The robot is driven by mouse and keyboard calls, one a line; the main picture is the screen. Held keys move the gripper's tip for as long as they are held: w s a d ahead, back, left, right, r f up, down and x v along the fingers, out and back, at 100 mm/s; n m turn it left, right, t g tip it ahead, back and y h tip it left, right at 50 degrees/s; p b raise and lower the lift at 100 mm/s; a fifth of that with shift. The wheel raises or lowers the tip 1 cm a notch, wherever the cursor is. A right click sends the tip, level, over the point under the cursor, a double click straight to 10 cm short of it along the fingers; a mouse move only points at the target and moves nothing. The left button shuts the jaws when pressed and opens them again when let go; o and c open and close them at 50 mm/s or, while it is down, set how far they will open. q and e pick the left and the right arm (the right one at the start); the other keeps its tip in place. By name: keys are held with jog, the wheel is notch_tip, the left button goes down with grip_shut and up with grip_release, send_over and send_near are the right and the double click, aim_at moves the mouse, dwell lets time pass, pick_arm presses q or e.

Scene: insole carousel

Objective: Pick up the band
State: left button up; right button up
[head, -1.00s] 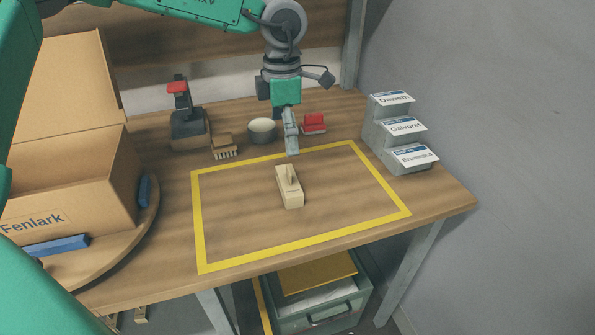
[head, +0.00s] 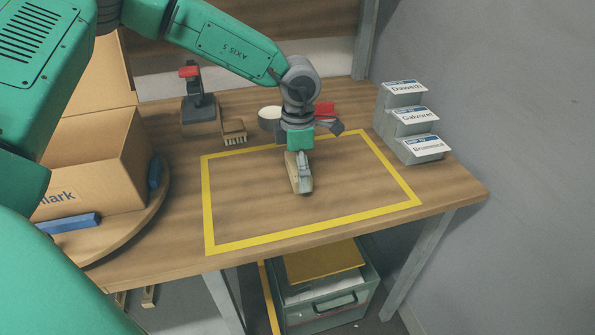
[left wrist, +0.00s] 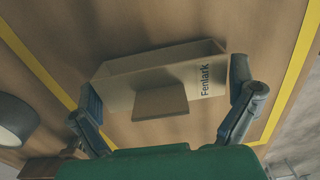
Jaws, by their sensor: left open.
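The band (left wrist: 145,62) is a cream piece printed "Fenlark", with a raised tab in its middle. It lies on the table inside the yellow outline. It also shows in the head view (head: 292,174), partly hidden by my left gripper (head: 300,180). In the left wrist view my left gripper (left wrist: 168,106) is open, one finger near each end of the band. I cannot tell whether either finger touches it. My right gripper is in neither view.
A yellow outline (head: 208,210) marks mostly clear tabletop. An open cardboard box (head: 95,165) sits on a round board (head: 150,215) at left. A brush (head: 234,131), a bowl (head: 268,118) and a red item (head: 325,109) stand behind. A stepped card holder (head: 395,122) is at right.

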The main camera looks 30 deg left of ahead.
pick_arm(q)
jog(key=shift+d+r, duration=0.15)
jog(key=shift+d, duration=0.15)
jog(key=shift+s, duration=0.1)
jog(key=c, duration=0.4)
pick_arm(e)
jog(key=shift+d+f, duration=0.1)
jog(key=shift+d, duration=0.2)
pick_arm(q)
jog(key=shift+a, duration=0.25)
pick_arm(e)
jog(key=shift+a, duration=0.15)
